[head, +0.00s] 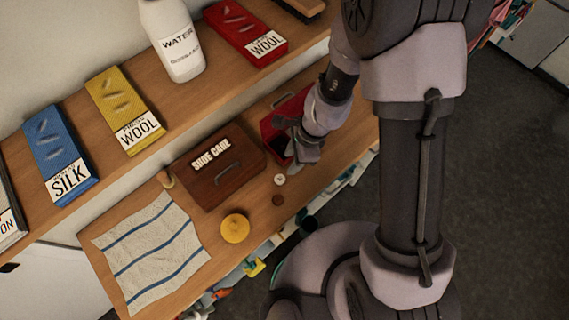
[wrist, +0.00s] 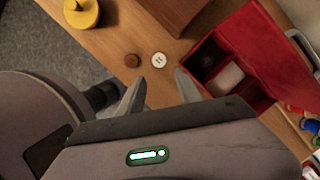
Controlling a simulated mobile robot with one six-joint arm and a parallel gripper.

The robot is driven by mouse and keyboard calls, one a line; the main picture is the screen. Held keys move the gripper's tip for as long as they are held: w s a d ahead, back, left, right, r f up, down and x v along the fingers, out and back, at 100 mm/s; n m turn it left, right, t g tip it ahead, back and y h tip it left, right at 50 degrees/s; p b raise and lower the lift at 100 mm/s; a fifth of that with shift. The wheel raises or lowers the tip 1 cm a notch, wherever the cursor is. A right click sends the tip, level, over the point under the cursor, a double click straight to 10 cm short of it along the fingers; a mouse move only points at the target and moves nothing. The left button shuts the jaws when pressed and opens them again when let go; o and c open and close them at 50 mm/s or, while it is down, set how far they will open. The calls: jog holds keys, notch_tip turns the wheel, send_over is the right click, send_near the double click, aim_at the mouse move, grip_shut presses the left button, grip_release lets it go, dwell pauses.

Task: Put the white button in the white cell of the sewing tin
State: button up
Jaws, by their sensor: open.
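The white button (wrist: 159,60) lies flat on the wooden bench, and it also shows in the head view (head: 280,180). The sewing tin (wrist: 262,98) is red with its lid open. In the wrist view it shows a dark cell and a white cell (wrist: 229,77); the rest of its inside is partly hidden. In the head view the tin (head: 267,122) is partly covered by my arm. My gripper (wrist: 158,80) is open and empty. In the wrist view the button appears between and just beyond its fingertips, apart from both; the height above the bench is unclear.
A brown button (wrist: 132,61) lies beside the white one. A yellow round object (head: 235,228), a brown shoe care box (head: 222,172) and a striped cloth (head: 155,250) are on the bench. A shelf above holds a water bottle (head: 173,40) and boxes. The bench's front edge is close.

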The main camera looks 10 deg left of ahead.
jog(key=b, duration=0.3)
send_over(280, 179)
jog(key=d, duration=0.2)
jog(key=f, duration=0.4)
jog(key=w+f, duration=0.1)
jog(key=f, duration=0.1)
jog(key=shift+a+f, duration=0.15)
jog(key=shift+f, duration=0.05)
jog(key=b+x, duration=0.2)
jog(key=x, duration=0.3)
jog(key=shift+s+f+b, duration=0.2)
jog(key=shift+b, duration=0.15)
jog(key=shift+r, duration=0.1)
grip_shut()
